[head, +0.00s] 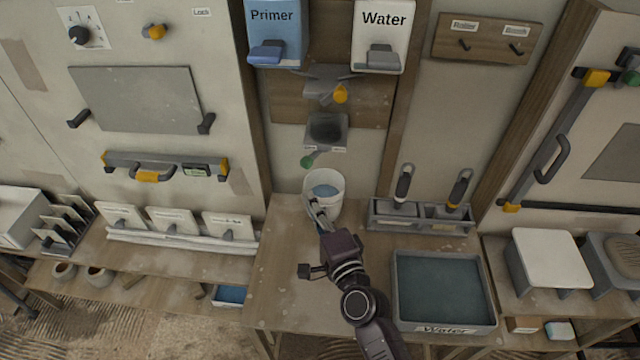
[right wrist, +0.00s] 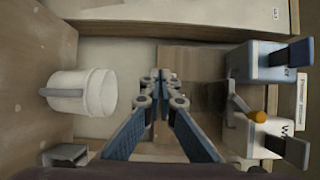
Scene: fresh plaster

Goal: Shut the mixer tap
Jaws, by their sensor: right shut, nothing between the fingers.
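The mixer tap (head: 322,82) is a grey fitting on the brown wall board, below and between the primer dispenser (head: 273,28) and the water dispenser (head: 382,32). Its orange knob (head: 340,94) sits at the right of its lower end. The tap with its orange knob also shows at the right of the right wrist view (right wrist: 241,108). My right gripper (head: 314,207) is shut and empty, in front of the bucket and below the tap. Its closed fingers fill the middle of the right wrist view (right wrist: 158,82). My left gripper is out of view.
A white bucket (head: 335,203) with bluish liquid stands on the bench under the tap. A trowel rack (head: 421,218) and a water tray (head: 396,290) are at right.

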